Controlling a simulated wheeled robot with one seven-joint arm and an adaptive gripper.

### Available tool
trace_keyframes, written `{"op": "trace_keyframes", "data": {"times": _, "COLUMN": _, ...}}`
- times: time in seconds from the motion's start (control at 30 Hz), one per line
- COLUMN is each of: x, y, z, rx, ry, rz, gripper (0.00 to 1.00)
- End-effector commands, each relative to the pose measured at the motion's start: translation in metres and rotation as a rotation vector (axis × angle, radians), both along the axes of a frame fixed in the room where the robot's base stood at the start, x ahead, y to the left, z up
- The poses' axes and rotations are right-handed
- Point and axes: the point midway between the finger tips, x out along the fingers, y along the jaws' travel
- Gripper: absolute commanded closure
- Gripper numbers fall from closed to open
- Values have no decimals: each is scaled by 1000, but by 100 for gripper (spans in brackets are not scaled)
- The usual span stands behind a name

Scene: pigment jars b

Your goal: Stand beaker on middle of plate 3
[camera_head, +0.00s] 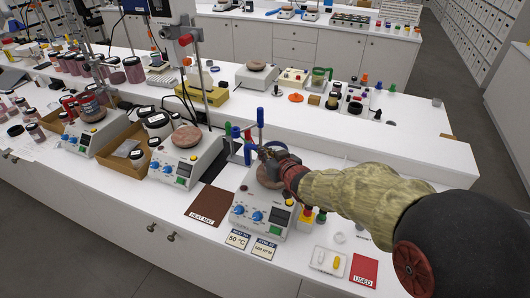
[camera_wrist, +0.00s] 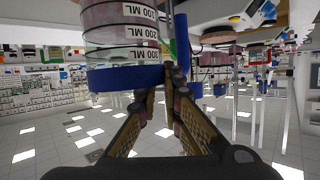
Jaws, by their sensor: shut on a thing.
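The beaker (camera_wrist: 120,50) fills the upper left of the wrist view. It has a blue band at one end, marks of 100, 200 and 300 ML, and pinkish contents. My gripper (camera_wrist: 172,85) is shut on its edge beside the blue band. In the head view my gripper (camera_head: 268,155) is over the right-hand hot plate (camera_head: 262,210), which I take for plate 3; its number is not readable. Its round brown top is partly covered by my gripper. The beaker is mostly hidden there, and I cannot tell whether it touches the top.
Blue upright pieces (camera_head: 236,147) stand close behind and left of the gripper. Another hot plate (camera_head: 187,160) and a brown heat mat (camera_head: 209,204) are to the left. Small coloured bottles (camera_head: 308,214), a white tray (camera_head: 328,261) and a red USED card (camera_head: 363,270) are at right.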

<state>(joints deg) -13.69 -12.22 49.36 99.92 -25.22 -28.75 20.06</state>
Motion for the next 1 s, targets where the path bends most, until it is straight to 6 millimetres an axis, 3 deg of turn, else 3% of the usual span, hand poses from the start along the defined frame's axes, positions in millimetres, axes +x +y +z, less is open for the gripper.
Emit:
{"op": "trace_keyframes", "data": {"times": 0.87, "x": 1, "y": 0, "z": -9, "rx": 1, "ry": -3, "rz": 0, "gripper": 100}}
{"op": "trace_keyframes", "data": {"times": 0.9, "x": 0, "y": 0, "z": -9, "rx": 1, "ry": -3, "rz": 0, "gripper": 90}}
{"op": "trace_keyframes", "data": {"times": 1.0, "x": 0, "y": 0, "z": -10, "rx": 1, "ry": -2, "rz": 0, "gripper": 84}}
